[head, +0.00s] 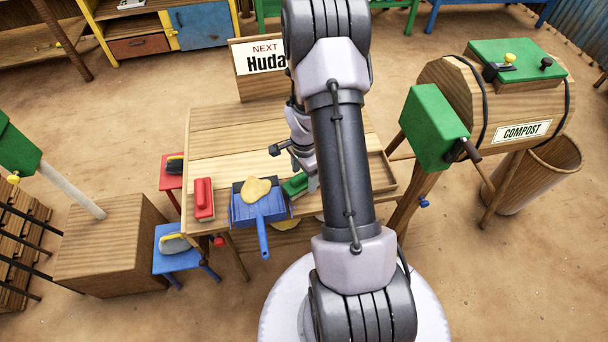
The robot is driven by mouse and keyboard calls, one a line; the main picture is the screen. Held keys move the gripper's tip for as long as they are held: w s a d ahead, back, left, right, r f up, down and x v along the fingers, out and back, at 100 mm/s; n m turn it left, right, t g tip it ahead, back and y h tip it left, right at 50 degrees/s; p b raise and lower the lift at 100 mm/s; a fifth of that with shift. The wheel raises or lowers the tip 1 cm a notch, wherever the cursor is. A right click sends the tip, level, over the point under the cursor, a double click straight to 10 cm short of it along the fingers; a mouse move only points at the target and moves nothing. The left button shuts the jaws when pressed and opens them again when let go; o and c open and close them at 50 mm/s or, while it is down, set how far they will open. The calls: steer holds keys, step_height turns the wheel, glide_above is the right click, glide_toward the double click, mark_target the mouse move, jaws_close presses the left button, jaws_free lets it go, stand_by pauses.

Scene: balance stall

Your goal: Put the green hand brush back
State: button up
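The green hand brush (295,185) is on or just above the wooden table (225,130), right of the blue dustpan (263,228). Only its left part shows; my arm hides the rest. My gripper (312,182) is down at the brush, mostly hidden behind my own arm, so its fingers and any hold on the brush cannot be made out. The blue dustpan bears a yellowish heap (257,189), and its handle points toward me over the table's front edge. A red brush-like block (204,198) lies left of the dustpan.
A red stool (171,180) and a blue stool (177,260) stand left of the table, each with an item on top. A compost drum (500,110) with a green box (433,128) stands at right. A "NEXT Huda" sign (262,58) stands behind. The table's back left is bare.

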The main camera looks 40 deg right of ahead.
steer(key=w+a+r+n+p, duration=0.1)
steer(key=a+r+p, duration=0.1)
steer(key=r, duration=0.7)
steer(key=w+a+r+n+p, duration=0.1)
steer(key=r+p, duration=0.2)
steer(key=r, duration=0.7)
steer(key=s+a+r+n+t, duration=0.25)
steer(key=a+r+n, duration=0.25)
steer(key=a+r, duration=0.65)
steer(key=s+a+r+n+t+y+b, duration=0.1)
steer(key=s+a+r+n, duration=0.2)
steer(key=s+a, duration=0.3)
steer(key=s+a+r+n+t+y+b, duration=0.1)
steer(key=s+a+r+n+t+b, duration=0.1)
steer(key=s+a+n, duration=0.3)
steer(key=shift+s+a+r+b, duration=0.3)
steer(key=shift+s+a+r, duration=0.15)
steer(key=shift+a, duration=0.4)
